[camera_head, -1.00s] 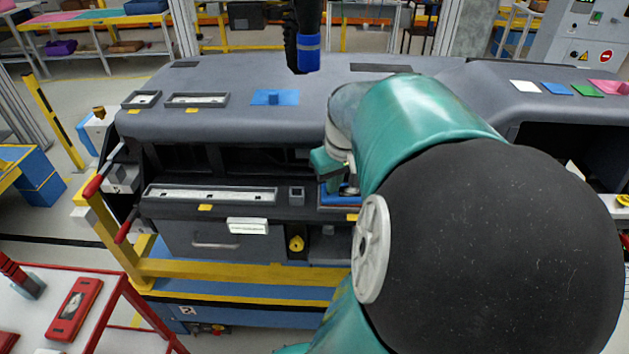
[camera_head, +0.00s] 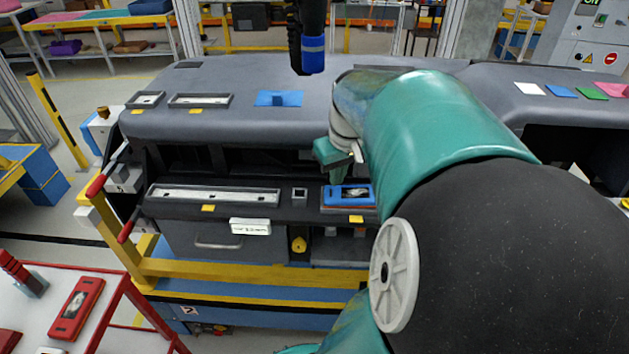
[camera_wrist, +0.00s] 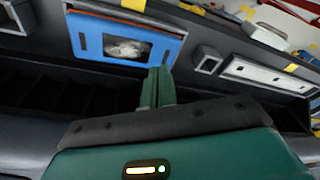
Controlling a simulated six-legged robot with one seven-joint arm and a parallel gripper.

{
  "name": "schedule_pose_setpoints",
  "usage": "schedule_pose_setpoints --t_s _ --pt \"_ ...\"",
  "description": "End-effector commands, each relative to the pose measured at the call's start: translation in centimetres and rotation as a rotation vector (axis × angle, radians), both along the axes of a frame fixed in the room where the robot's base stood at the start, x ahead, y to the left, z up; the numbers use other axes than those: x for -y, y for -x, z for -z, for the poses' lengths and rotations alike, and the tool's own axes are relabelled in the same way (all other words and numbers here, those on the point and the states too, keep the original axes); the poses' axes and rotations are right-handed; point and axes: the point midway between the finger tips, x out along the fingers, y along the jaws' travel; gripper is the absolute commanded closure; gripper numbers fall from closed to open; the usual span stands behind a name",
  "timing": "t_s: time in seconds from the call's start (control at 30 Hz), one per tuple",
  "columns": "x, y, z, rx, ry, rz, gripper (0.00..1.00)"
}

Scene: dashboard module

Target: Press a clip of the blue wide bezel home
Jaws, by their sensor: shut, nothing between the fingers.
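The blue wide bezel (camera_head: 347,195) sits in its opening on the lower dashboard ledge, right of a small square socket. It also shows at the top of the wrist view (camera_wrist: 86,46), framing an opening with a pale patterned part inside. Along one long side a red-brown edge shows in the wrist view. My gripper (camera_wrist: 158,80) is shut and empty. Its green fingertips end at or just in front of the bezel's near edge in the wrist view; I cannot tell whether they touch. The clips cannot be made out.
A small square socket (camera_head: 300,195) and a long grey-framed recess (camera_head: 213,194) lie left of the bezel. A blue plate (camera_head: 279,98) lies on the dashboard top. A yellow rail (camera_head: 240,275) runs along the front.

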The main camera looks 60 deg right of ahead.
Motion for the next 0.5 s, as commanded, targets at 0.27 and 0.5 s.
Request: schedule_pose_setpoints --t_s 0.27,0.5 --pt "0.0 0.0 -2.6 0.002 0.002 -0.001 1.00" --pt "0.0 -0.1 -4.7 0.002 0.003 -0.001 1.00"
